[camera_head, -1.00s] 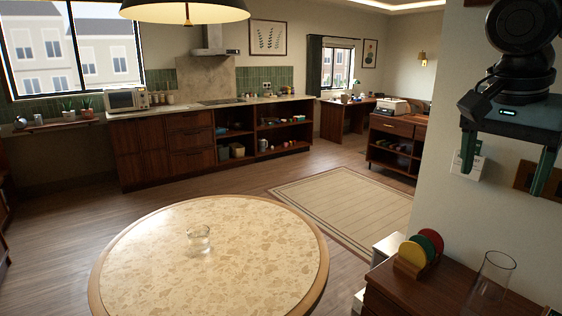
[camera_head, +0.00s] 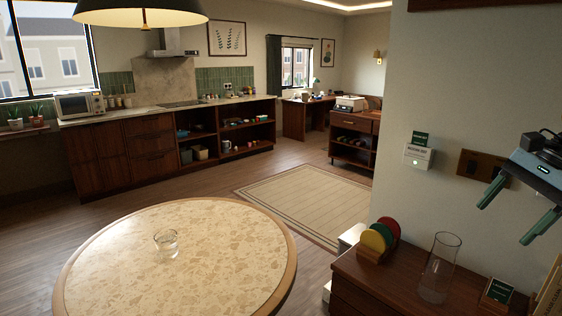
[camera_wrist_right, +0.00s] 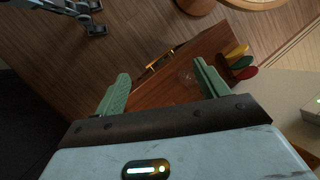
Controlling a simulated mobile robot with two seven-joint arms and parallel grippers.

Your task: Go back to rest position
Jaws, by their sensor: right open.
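My right gripper (camera_head: 502,224) is at the right edge of the head view, with its two green fingers spread and nothing between them. It is in front of the wall, above the right end of the dark wooden cabinet (camera_head: 388,284). In the right wrist view the open fingers (camera_wrist_right: 161,70) point over the cabinet's brown top (camera_wrist_right: 165,102), apart from it. My left gripper does not show in the head view. Grey parts at the top left of the wrist view are too unclear to name.
On the cabinet stand a rack of coloured discs (camera_head: 377,240), a tall clear glass vase (camera_head: 439,268) and a small dark card (camera_head: 497,292). A round table (camera_head: 100,268) holds a glass (camera_head: 166,243). A white wall device (camera_head: 418,155) is left of the gripper. Open floor lies beyond.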

